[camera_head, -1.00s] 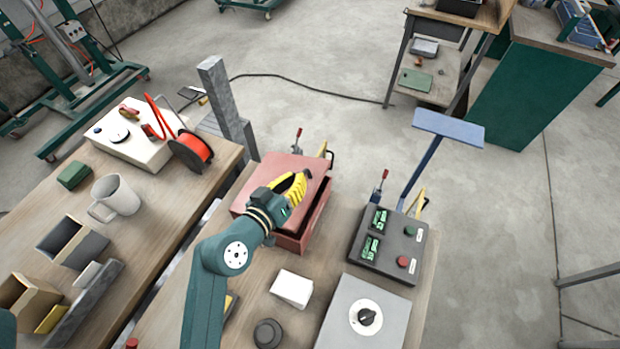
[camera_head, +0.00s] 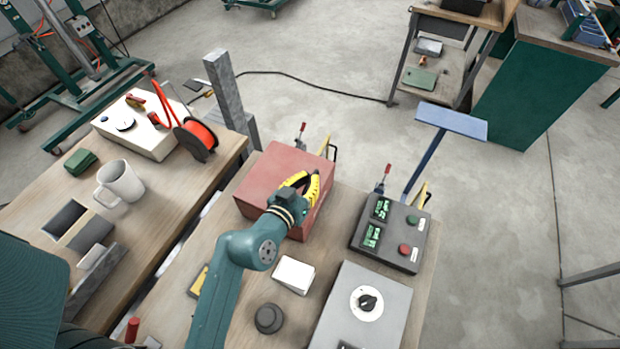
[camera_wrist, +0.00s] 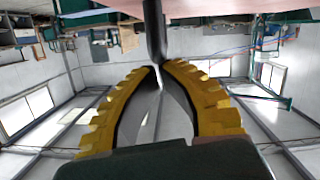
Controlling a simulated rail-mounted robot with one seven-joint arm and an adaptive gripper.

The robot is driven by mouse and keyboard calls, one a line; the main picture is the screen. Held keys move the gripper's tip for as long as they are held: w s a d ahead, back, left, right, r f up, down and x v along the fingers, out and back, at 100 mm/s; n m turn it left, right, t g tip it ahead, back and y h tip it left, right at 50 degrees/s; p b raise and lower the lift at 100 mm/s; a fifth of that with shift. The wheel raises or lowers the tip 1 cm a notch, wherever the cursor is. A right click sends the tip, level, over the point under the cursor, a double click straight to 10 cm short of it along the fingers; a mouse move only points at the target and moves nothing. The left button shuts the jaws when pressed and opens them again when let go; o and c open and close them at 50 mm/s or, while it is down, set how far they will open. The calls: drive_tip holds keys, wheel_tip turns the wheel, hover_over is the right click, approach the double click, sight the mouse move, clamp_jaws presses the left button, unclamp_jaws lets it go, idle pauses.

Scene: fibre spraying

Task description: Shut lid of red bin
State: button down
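The red bin (camera_head: 305,231) stands on the right-hand wooden bench in the head view. Its red lid (camera_head: 270,167) lies over the top, and I see no dark gap under it there. My gripper and wrist hide part of the lid's near right side. My gripper (camera_head: 315,176) is at the right part of the lid. Its yellow fingers (camera_wrist: 160,65) curve in until their tips nearly meet. A dark bar (camera_wrist: 155,30) stands at the tips in the wrist view; I cannot tell whether they grip it. A pale red surface fills the top edge there.
A dark control box (camera_head: 392,234) and a grey box with a knob (camera_head: 367,303) stand right of the bin. A white block (camera_head: 294,275) and a dark round knob (camera_head: 269,318) lie in front. A grey post (camera_head: 222,85) rises behind left.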

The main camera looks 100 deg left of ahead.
drive_tip(key=r+p, duration=0.3)
drive_tip(key=r, duration=0.1)
drive_tip(key=shift+s+a, duration=0.1)
drive_tip(key=shift+s, duration=0.15)
drive_tip(key=b+v, duration=0.1)
drive_tip(key=v, duration=0.9)
drive_tip(key=shift+s+b, duration=0.15)
drive_tip(key=shift+b, duration=0.25)
drive_tip(key=shift+a, duration=0.1)
